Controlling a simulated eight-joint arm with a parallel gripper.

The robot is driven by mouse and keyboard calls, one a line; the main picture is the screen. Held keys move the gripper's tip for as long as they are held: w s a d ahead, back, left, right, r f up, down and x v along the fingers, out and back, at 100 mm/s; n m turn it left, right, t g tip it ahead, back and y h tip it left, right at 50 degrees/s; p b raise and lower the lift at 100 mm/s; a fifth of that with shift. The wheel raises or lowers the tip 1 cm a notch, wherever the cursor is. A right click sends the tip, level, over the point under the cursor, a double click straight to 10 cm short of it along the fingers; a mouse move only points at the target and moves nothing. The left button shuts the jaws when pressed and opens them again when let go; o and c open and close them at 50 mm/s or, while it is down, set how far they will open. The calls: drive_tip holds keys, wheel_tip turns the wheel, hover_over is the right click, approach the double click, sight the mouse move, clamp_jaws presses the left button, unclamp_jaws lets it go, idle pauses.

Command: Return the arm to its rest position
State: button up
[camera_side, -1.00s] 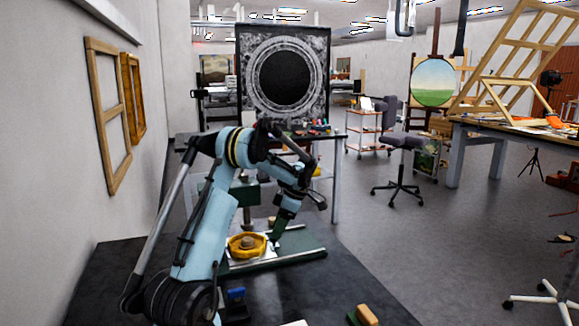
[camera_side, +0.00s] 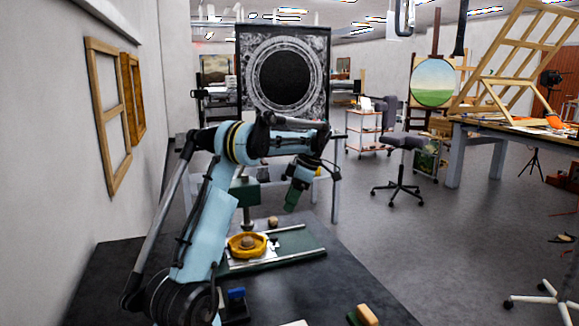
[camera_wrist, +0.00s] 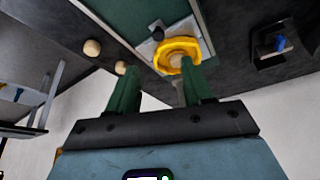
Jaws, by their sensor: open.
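My gripper (camera_side: 291,202) hangs in the air above the green base (camera_side: 305,252), clear of everything below it. In the wrist view its two green fingers (camera_wrist: 164,85) are apart, with nothing held between them. A yellow ring-shaped piece (camera_side: 236,252) with a tan round centre sits on a pale plate on the green base. It also shows in the wrist view (camera_wrist: 188,45), beyond the fingertips. My arm is bent, with its forearm roughly level.
A green block on a post (camera_side: 245,190) stands behind the yellow piece. A small tan knob (camera_side: 272,222) is near it. A black holder with a blue part (camera_side: 236,296) and a tan-topped block (camera_side: 367,315) are at the front. A wall is at left; open floor lies right.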

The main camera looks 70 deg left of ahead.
drive_tip(key=w+d+r+m+t+y, duration=0.1)
drive_tip(key=w+d+r+m+t, duration=0.15)
drive_tip(key=d+m, duration=0.6)
drive_tip(key=w+d+r+m+t, duration=0.2)
drive_tip(key=d+m+t, duration=0.1)
drive_tip(key=d+m, duration=0.55)
drive_tip(key=s+d+f+m+t+h, duration=0.1)
drive_tip(key=s+d+f+m+t, duration=0.1)
drive_tip(key=d+m, duration=0.5)
drive_tip(key=s+d+f+m+t+h, duration=0.1)
drive_tip(key=s+d+f+m+t, duration=0.1)
drive_tip(key=d+m, duration=0.5)
drive_tip(key=s+d+t, duration=0.1)
drive_tip(key=d+t, duration=0.1)
drive_tip(key=d, duration=0.4)
drive_tip(key=shift+s+f+m+h, duration=0.3)
drive_tip(key=shift+s+f+h, duration=0.05)
drive_tip(key=shift+h, duration=0.05)
